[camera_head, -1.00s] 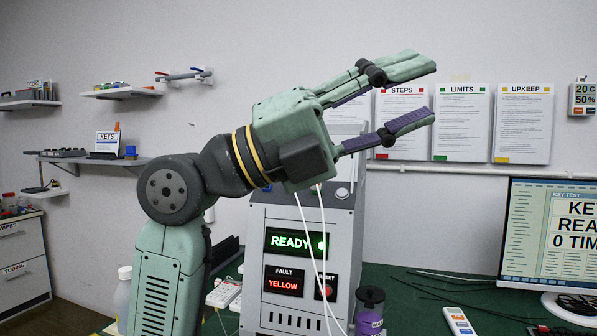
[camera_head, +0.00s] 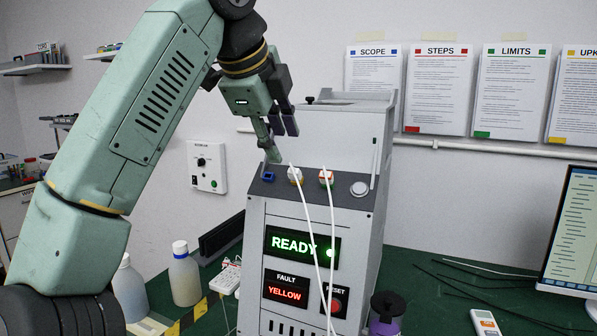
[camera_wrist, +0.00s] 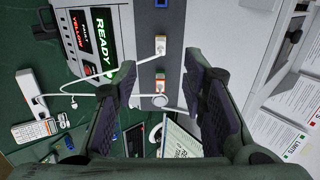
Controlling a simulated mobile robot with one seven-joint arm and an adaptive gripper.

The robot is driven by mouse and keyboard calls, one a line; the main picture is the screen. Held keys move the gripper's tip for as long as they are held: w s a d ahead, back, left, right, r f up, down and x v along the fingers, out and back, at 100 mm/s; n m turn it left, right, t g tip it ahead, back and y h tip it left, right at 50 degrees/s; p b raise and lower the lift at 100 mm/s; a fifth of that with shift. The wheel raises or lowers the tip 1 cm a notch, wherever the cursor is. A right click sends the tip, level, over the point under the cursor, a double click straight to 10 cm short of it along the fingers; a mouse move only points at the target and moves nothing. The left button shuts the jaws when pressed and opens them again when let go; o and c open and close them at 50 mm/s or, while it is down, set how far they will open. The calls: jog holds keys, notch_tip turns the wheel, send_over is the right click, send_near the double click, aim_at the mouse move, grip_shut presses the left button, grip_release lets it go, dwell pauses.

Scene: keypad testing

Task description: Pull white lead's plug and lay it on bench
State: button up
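A grey tester (camera_head: 360,230) stands on the green bench. The blue socket looks empty. My gripper (camera_head: 279,143) points down just above the blue and yellow sockets. In the wrist view my gripper (camera_wrist: 160,66) is open, with the two plugs seen between its fingers and nothing held.
The tester shows READY (camera_head: 290,242) and FAULT YELLOW (camera_head: 286,293). Bottles (camera_head: 184,275) stand left of it, and a purple-labelled container (camera_head: 386,312) at its right. A monitor (camera_head: 573,235) is far right. The bench (camera_head: 430,310) right of the tester has clear green room among dark cables.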

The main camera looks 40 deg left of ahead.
aim_at(293, 170)
jog(key=shift+b+x, duration=1.55)
jog(key=shift+x, duration=3)
jog(key=shift+d, duration=0.1)
jog(key=shift+c, duration=0.5)
grip_shut()
jog(key=shift+r, duration=0.15)
jog(key=shift+p+v, duration=0.95)
jog(key=shift+v, duration=1.95)
